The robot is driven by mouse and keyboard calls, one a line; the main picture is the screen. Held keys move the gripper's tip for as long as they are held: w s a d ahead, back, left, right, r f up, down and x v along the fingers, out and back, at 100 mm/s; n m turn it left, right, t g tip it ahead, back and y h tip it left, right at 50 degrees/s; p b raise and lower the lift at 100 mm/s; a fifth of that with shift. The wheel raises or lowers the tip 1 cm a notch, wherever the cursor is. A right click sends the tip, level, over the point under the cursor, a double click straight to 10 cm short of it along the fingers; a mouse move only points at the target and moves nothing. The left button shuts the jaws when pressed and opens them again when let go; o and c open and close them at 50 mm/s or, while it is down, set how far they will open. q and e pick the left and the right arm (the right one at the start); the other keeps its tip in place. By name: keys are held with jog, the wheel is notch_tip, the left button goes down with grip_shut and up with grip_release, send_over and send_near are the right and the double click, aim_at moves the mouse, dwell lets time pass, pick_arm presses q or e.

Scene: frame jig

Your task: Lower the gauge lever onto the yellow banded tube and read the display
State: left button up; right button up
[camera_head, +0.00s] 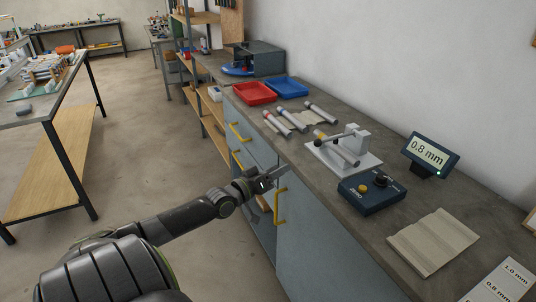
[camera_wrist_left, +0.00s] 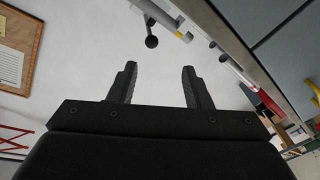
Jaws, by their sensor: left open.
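The gauge (camera_head: 365,142) stands on a pale plate on the bench, with its grey lever (camera_head: 335,138) reaching left to a dark round knob (camera_head: 317,143). The yellow banded tube (camera_head: 346,153) lies on the gauge, its yellow band toward the far left end. I cannot tell whether the lever touches it. The display (camera_head: 428,152) reads 0.8 mm. My left gripper (camera_head: 275,176) is open and empty, left of the gauge by the bench's front edge. In the left wrist view, the knob (camera_wrist_left: 152,42) shows beyond the open fingers (camera_wrist_left: 160,82), beside the tube (camera_wrist_left: 169,22). My right gripper is not in view.
A dark blue box (camera_head: 371,195) with knobs sits in front of the gauge. Several loose tubes (camera_head: 292,121) lie behind it, before red (camera_head: 254,93) and blue (camera_head: 287,86) trays. A folded cloth (camera_head: 433,241) and a printed card (camera_head: 500,284) lie at the right.

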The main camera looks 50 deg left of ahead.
pick_arm(q)
jog(key=shift+s+p, duration=0.45)
jog(key=shift+s, duration=1.1)
jog(key=shift+f, duration=0.1)
jog(key=s+p, duration=0.1)
jog(key=s, duration=1.6)
jog(key=shift+s+a+f+p, duration=0.15)
jog(key=shift+a+f+p, duration=0.2)
jog(key=shift+a, duration=0.1)
jog(key=shift+a+f, duration=0.1)
